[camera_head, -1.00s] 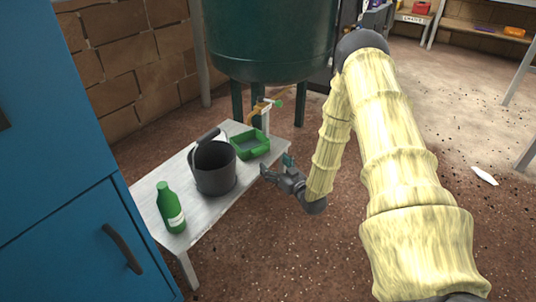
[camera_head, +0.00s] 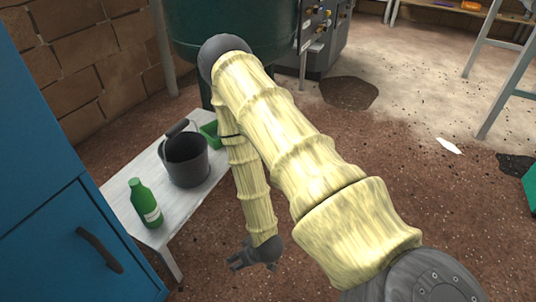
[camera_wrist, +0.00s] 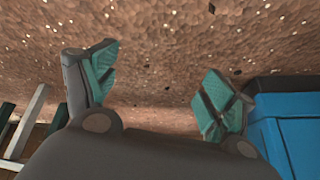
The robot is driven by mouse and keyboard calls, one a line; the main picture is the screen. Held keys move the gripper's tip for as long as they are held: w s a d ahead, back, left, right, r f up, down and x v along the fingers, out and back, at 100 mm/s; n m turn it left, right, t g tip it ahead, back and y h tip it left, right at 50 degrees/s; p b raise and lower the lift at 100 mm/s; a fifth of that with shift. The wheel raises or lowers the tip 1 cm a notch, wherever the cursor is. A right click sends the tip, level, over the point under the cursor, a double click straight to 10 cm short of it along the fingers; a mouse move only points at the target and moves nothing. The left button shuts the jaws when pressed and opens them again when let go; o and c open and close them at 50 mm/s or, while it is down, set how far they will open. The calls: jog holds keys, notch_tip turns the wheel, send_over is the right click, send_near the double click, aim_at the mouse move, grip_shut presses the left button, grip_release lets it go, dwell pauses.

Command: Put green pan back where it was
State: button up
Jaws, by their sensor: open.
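The green pan (camera_head: 211,133) sits on the far end of the white bench, behind the black bucket. It is partly hidden by my arm in the head view. My gripper (camera_head: 240,262) hangs low over the brown floor, in front of the bench and apart from the pan. In the wrist view my gripper (camera_wrist: 155,90) shows its two teal-padded fingers wide apart with nothing between them. The pan does not show in the wrist view.
The white bench (camera_head: 190,213) also carries a black bucket (camera_head: 186,165) and a green bottle (camera_head: 144,203). A blue cabinet (camera_head: 50,200) stands at the left. A dark green tank (camera_head: 190,30) stands behind the bench. The floor to the right is mostly open.

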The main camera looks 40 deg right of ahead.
jog(key=s+a+g, duration=0.2)
jog(key=s+g, duration=0.1)
jog(key=s, duration=0.6)
jog(key=s+a+g, duration=0.2)
jog(key=s+a, duration=0.1)
jog(key=s, duration=0.6)
jog(key=shift+f+g+h, duration=0.4)
